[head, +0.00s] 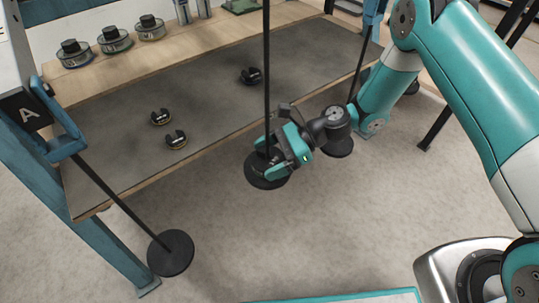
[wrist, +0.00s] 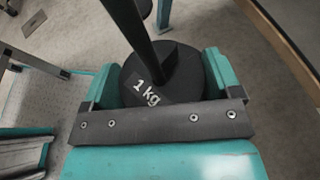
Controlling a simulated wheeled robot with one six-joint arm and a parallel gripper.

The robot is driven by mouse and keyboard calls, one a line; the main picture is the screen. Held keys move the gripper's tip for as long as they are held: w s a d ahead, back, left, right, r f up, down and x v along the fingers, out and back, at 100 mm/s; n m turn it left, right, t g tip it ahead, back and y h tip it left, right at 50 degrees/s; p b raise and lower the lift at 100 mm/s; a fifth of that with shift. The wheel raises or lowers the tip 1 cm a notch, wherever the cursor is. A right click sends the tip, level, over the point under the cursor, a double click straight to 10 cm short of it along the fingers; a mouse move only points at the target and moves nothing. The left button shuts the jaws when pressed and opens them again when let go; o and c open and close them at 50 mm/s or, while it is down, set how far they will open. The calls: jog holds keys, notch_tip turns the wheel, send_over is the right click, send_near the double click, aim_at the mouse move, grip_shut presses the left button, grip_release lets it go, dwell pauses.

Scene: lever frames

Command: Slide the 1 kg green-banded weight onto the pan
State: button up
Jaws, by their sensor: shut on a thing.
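My gripper (head: 272,158) is shut on a black weight marked "1 kg" (wrist: 148,94), with a teal finger on either side of it in the wrist view. The weight's green band does not show from here. A thin dark rod (head: 267,75) hangs down to the middle round black pan (head: 256,181). The gripper is at the rod's lower end, just over this pan. In the wrist view the rod (wrist: 128,20) runs down to the weight's slot, seemingly into it. Whether the weight touches the pan is hidden.
Two more hanging pans are at the left (head: 170,254) and right (head: 342,151). Small slotted weights (head: 161,117), (head: 176,139), (head: 251,75) lie on the bench's grey mat (head: 120,165). Larger weights (head: 115,42) stand on the back shelf. The bench's front edge is close behind the middle rod.

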dwell(0.3)
jog(key=o, duration=1.3)
jog(key=shift+f, duration=0.2)
jog(key=shift+w+d+r+p, duration=0.1)
jog(key=shift+d+r+p, duration=0.3)
jog(key=shift+d, duration=0.2)
jog(key=shift+p+v, duration=1.3)
jog(key=shift+v, duration=1.5)
jog(key=shift+f, duration=0.1)
